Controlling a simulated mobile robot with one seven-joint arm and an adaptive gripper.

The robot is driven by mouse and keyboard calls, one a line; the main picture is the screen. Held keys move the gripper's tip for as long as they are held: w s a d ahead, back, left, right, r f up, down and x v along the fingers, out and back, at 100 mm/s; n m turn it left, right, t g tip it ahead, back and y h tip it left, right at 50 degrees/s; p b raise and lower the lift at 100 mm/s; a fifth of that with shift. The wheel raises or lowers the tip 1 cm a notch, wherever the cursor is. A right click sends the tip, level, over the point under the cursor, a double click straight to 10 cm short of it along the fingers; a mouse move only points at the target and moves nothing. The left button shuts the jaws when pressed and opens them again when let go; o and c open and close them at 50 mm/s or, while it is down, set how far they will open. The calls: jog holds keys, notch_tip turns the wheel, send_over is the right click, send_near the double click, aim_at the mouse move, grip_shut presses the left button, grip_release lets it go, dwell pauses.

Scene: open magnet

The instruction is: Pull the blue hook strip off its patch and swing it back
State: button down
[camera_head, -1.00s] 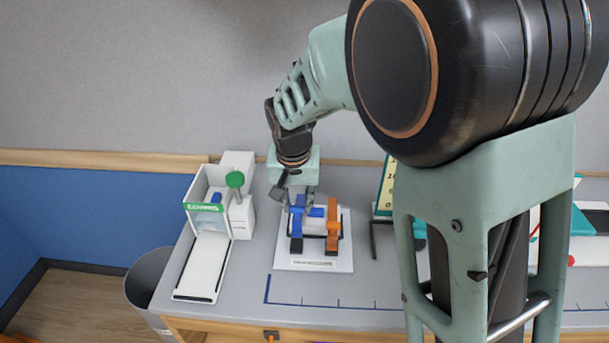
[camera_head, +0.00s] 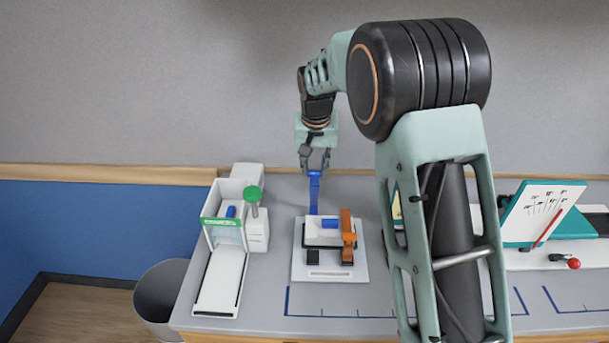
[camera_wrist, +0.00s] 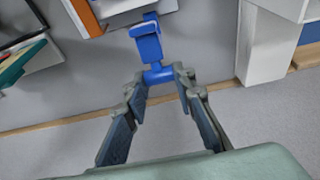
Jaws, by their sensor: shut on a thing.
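The blue hook strip (camera_head: 314,195) stands up from the back of a white device on a white board (camera_head: 300,270). My gripper (camera_head: 314,166) is above the board's back edge, shut on the strip's top end. In the wrist view, my gripper (camera_wrist: 160,74) has its fingertips at either end of a blue crossbar on the strip (camera_wrist: 148,45). A dark patch (camera_head: 313,257) at the front left of the board is bare, apart from the strip. An orange strip (camera_head: 347,232) lies over the device's right side, reaching forward.
A white machine with a green knob (camera_head: 253,194) and a long white tray (camera_head: 219,285) stand left of the board. A grey bin (camera_head: 165,295) is beside the table. A tilted white panel (camera_head: 541,212) stands at right. The table in front of the board is clear.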

jog(key=w+f+g+p, duration=0.1)
jog(key=w+f+p, duration=0.3)
jog(key=w, duration=0.6)
jog(key=shift+a+f+p, duration=0.15)
jog(key=shift+f+p, duration=0.15)
jog(key=shift+f, duration=0.7)
jog(key=c, duration=1.9)
grip_release()
jog(key=shift+f, duration=0.1)
jog(key=o, duration=0.3)
jog(key=shift+f+g, duration=0.2)
jog(key=shift+g, duration=0.1)
jog(key=shift+s, duration=0.1)
jog(key=shift+a, duration=0.1)
